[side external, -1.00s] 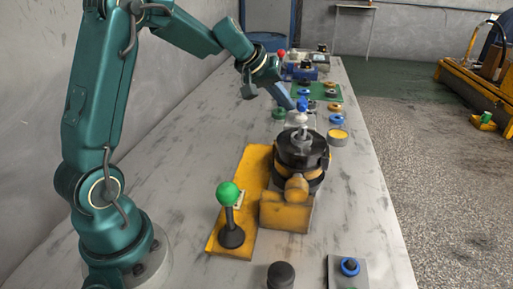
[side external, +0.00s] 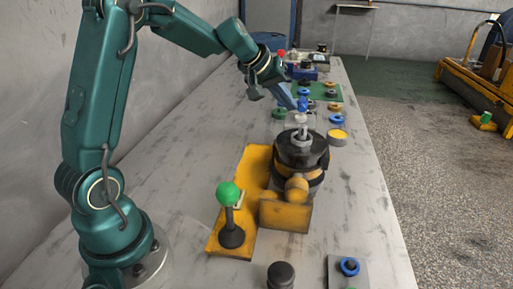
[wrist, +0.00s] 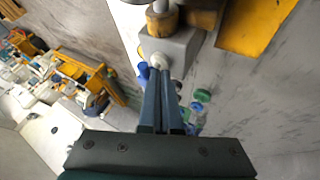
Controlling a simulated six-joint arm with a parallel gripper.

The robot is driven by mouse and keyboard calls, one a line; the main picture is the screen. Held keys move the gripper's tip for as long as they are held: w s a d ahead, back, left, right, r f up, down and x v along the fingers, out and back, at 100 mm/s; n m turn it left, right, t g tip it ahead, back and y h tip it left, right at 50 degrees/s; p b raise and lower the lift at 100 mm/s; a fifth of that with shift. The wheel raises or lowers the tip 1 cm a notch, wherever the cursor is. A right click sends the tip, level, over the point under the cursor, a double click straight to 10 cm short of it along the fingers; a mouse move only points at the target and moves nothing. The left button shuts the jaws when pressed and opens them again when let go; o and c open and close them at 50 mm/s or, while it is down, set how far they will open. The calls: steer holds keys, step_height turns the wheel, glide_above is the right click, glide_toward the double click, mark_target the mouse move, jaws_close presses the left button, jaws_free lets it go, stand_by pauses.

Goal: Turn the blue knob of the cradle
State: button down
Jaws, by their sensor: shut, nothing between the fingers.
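The cradle is a yellow base (side external: 285,212) holding the black motor (side external: 300,150) on the table. In the wrist view, a blue part (wrist: 143,70) shows beside the left finger, next to a white round boss on a grey block (wrist: 172,46).
A green-topped lever (side external: 229,194) stands on a yellow plate left of the cradle. A black knob (side external: 281,275) and a blue button (side external: 349,267) are at the near edge.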

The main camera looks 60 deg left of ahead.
mark_target(304, 110)
steer(key=shift+w+d+n+g+y, duration=0.1)
steer(key=shift+d+n+y, duration=0.4)
steer(key=shift+n, duration=0.35)
steer(key=shift+w+d+n+g+y, duration=0.1)
steer(key=shift+d+n+y, duration=0.15)
steer(key=shift+n+y, duration=0.55)
steer(key=shift+w+d+n+g+y, duration=0.1)
steer(key=shift+d+n+y, duration=0.3)
steer(key=shift+n, duration=0.55)
steer(key=shift+w+d+n+g+y, duration=0.25)
steer(key=shift+n+g+y, duration=0.15)
steer(key=shift+n, duration=0.45)
steer(key=shift+w+d+n+g+y, duration=0.15)
steer(key=shift+d+n+g+y, duration=0.3)
steer(key=shift+n, duration=0.45)
steer(key=shift+w+d+n+g+y, duration=0.1)
steer(key=shift+w+n+g+y, duration=0.15)
steer(key=shift+n+y, duration=0.45)
steer(key=shift+w+d, duration=0.25)
steer(key=shift+w, duration=0.25)
steer(key=shift+w+d, duration=0.2)
steer(key=shift+w, duration=0.3)
steer(key=shift+w+a, duration=0.15)
steer(key=shift+w, duration=0.9)
steer(key=shift+r, duration=0.15)
